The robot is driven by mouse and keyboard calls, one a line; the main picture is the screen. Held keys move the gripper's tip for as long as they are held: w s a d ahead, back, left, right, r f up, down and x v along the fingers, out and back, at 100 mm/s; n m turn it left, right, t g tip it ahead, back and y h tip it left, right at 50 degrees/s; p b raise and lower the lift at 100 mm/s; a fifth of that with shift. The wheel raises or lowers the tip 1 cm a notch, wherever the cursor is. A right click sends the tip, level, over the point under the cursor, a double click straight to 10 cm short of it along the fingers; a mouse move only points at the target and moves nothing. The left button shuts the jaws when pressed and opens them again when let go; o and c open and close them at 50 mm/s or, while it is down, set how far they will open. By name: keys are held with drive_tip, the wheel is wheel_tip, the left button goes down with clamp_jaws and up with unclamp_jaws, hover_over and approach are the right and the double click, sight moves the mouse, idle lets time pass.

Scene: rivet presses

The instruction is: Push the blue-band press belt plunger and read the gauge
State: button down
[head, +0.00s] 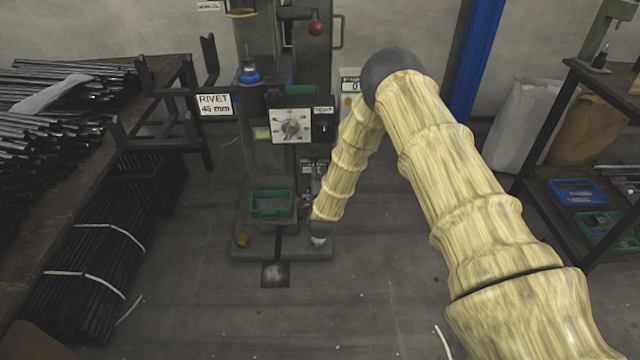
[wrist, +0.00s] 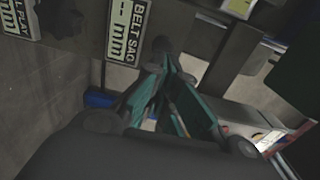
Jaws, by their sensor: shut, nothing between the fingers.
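The press (head: 285,155) stands in the middle of the head view, with a round dial (head: 291,126) on a white plate. In the wrist view a "BELT SAG" readout (wrist: 128,32) shows dashes above "mm". My gripper (wrist: 161,48) is shut and empty, its tips close to the right of that readout. I cannot tell whether they touch anything. No plunger can be made out; the fingers may hide it. A small blue patch (wrist: 98,98) shows left of the fingers; I cannot tell if it is the band. In the head view my gripper cannot be made out.
A table with metal rods (head: 60,100) stands at left, with bundled bars (head: 90,255) below. A blue post (head: 474,60) and shelf (head: 572,170) stand at right. The front floor is mostly clear.

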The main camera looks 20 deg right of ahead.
drive_tip(key=shift+x, duration=2.4)
drive_tip(key=shift+b+x, duration=0.7)
drive_tip(key=shift+x, duration=0.4)
drive_tip(key=shift+s, duration=0.4)
drive_tip(key=p+v, duration=0.2)
drive_tip(key=v, duration=1.1)
drive_tip(key=shift+s, duration=0.15)
